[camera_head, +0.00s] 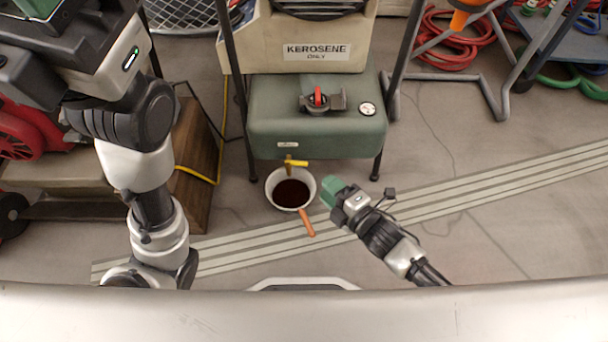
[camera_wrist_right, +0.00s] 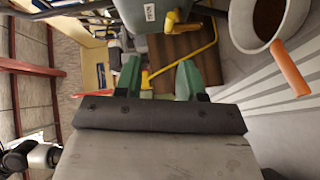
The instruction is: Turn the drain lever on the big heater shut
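The big heater's green tank (camera_head: 315,125) stands on dark legs under a beige body marked KEROSENE ONLY. Its yellow drain lever (camera_head: 296,163) sticks out at the tank's lower front edge, pointing sideways to the right. The yellow lever also shows in the right wrist view (camera_wrist_right: 177,22), beyond the fingers. My right gripper (camera_head: 329,191) is to the right of and nearer than the lever, apart from it. In the right wrist view its green fingers (camera_wrist_right: 160,80) are spread with nothing between them. My left arm is at the left; its fingertips are not clearly shown.
A pan (camera_head: 290,190) of dark liquid with an orange handle (camera_head: 307,222) sits below the lever, just left of my right gripper. A yellow hose (camera_head: 215,165) and wooden block (camera_head: 195,155) are at left. The striped floor at right is clear.

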